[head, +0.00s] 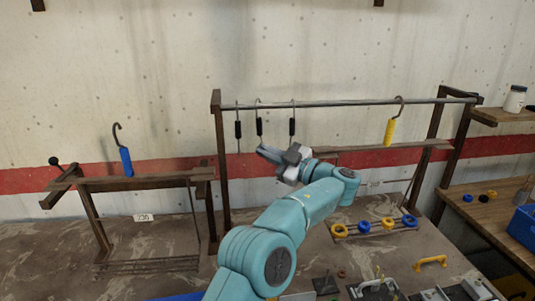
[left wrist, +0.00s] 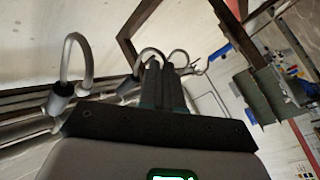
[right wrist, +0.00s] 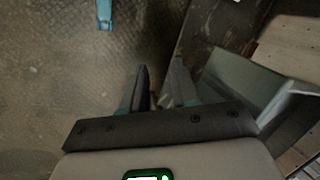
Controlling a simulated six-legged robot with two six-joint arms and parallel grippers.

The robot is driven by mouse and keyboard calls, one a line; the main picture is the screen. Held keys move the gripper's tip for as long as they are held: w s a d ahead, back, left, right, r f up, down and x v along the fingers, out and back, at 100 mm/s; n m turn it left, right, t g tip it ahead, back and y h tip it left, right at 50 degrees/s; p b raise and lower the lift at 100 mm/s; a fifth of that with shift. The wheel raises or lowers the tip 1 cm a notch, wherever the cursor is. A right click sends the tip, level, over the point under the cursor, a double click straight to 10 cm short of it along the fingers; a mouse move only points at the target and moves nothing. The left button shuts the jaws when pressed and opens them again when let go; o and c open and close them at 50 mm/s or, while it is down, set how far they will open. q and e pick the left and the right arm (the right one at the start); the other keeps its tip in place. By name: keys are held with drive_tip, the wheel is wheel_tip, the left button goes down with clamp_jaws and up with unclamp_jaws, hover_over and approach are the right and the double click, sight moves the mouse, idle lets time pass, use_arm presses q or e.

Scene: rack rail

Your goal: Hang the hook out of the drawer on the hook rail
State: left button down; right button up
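The hook rail (head: 330,104) is a thin metal bar on a dark frame. Several hooks hang on it: black-handled hooks (head: 259,124) at the left and a yellow-handled hook (head: 390,130) at the right. A blue-handled hook (head: 125,160) is upright at the left rack; what holds it is unclear. I cannot identify the drawer.
A lower wooden rack (head: 140,183) stands at the left. Blue and yellow rings (head: 365,227) and a yellow handle (head: 430,262) lie at the lower right. A side bench (head: 490,208) holds a blue bin (head: 523,226). A white jar (head: 514,98) stands on a shelf.

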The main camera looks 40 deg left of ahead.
use_arm(q)
drive_tip(key=c, duration=1.2)
unclamp_jaws()
drive_tip(key=shift+c, duration=0.2)
drive_tip(key=b+v, duration=0.2)
drive_tip(key=v, duration=1.4)
drive_tip(key=shift+d, duration=0.15)
